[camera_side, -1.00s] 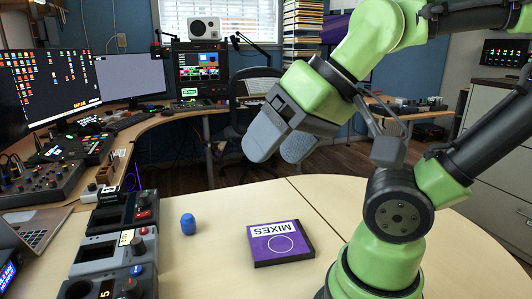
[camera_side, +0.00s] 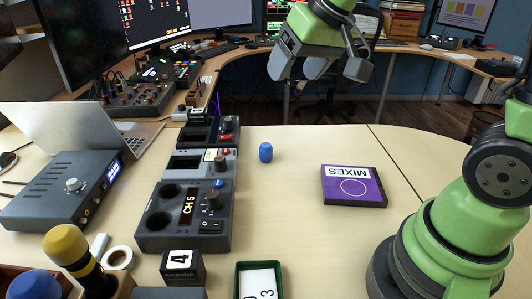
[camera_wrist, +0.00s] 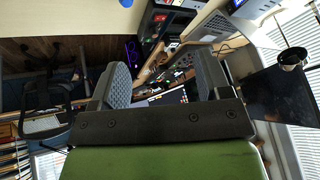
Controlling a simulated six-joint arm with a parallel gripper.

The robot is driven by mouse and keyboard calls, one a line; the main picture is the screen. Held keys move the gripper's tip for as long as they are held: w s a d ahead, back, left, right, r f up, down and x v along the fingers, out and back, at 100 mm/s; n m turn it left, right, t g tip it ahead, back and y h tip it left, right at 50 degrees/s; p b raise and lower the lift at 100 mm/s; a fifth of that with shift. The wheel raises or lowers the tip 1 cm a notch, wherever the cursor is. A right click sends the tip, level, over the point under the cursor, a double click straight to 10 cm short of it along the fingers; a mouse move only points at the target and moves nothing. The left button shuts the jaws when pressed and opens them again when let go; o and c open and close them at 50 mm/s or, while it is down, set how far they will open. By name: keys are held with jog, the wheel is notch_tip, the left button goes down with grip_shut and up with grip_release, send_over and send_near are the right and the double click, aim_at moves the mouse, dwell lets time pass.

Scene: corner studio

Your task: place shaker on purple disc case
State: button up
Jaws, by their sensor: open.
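The shaker is a small blue barrel shape (camera_side: 265,152) standing on the pale table in the side view. The purple disc case (camera_side: 353,187) lies flat to its right, with a white "MIXES" label and a white ring on top. Nothing rests on the case. My gripper (camera_side: 320,68) is open and empty, high above and behind both, clear of them. In the wrist view my gripper (camera_wrist: 165,88) shows its two grey fingers spread apart with nothing between them. I cannot make out the case in the wrist view.
Several dark mixer modules (camera_side: 187,200) stand left of the shaker. A green-rimmed tray (camera_side: 259,280) and a numbered block (camera_side: 182,267) are at the front. A laptop (camera_side: 95,125) is further left. The table around the shaker and case is clear.

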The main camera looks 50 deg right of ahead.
aim_at(268, 146)
jog(key=shift+n+g+h, duration=0.6)
jog(key=shift+n+g, duration=0.1)
jog(key=shift+g, duration=0.1)
jog(key=w+d+f, duration=0.2)
jog(key=w+f, duration=0.2)
jog(key=f, duration=0.3)
jog(key=w+d+f, duration=0.3)
jog(key=w+f, duration=0.1)
jog(key=f, duration=0.3)
jog(key=w+d+f, duration=0.2)
jog(key=w+f, duration=0.2)
jog(key=f, duration=0.4)
jog(key=shift+d, duration=0.35)
jog(key=shift+x, duration=3.05)
jog(key=c, duration=1.1)
